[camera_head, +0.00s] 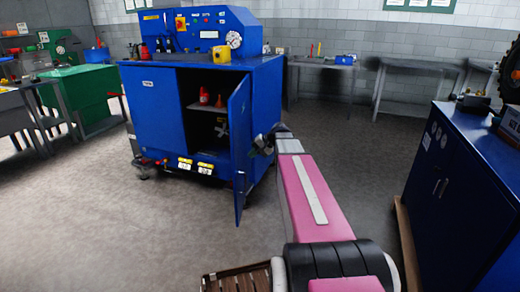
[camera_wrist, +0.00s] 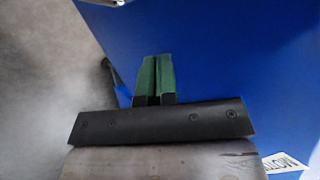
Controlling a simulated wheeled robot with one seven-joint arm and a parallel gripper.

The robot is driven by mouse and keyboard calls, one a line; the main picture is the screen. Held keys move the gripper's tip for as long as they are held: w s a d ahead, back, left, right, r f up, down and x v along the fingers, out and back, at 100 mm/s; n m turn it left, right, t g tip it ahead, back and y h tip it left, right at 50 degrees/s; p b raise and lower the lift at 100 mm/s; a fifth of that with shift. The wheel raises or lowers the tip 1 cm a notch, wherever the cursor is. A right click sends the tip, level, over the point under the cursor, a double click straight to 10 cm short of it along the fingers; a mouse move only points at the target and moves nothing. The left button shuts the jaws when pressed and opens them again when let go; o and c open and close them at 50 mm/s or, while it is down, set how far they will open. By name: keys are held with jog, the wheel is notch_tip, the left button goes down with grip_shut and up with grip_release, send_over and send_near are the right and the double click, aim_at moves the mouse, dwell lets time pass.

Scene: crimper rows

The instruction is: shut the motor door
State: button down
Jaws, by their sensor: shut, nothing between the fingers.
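The blue motor door (camera_head: 240,150) stands swung open at the right front of the blue machine cabinet (camera_head: 160,112), seen nearly edge-on. The cabinet opening behind it is exposed. My gripper (camera_head: 262,145) is just right of the door, on its outer side. In the wrist view, my green fingers (camera_wrist: 155,78) are together and empty in front of a large blue panel (camera_wrist: 230,70), which looks like the door. A white label (camera_wrist: 286,162) with partly cut-off lettering sits on it at lower right. I cannot tell whether the fingertips touch the panel.
Another blue cabinet (camera_head: 455,190) stands at the right. A green bench (camera_head: 85,92) is at the left. The floor in front of the door is clear.

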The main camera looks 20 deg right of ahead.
aim_at(238, 158)
jog(key=shift+w+a+f, duration=0.1)
jog(key=shift+w+a, duration=0.15)
jog(key=shift+a, duration=0.45)
jog(key=shift+w+a+f, duration=0.1)
jog(key=shift+w+a, duration=0.2)
jog(key=shift+a, duration=0.35)
jog(key=shift+w+a, duration=0.25)
jog(key=shift+a, duration=0.45)
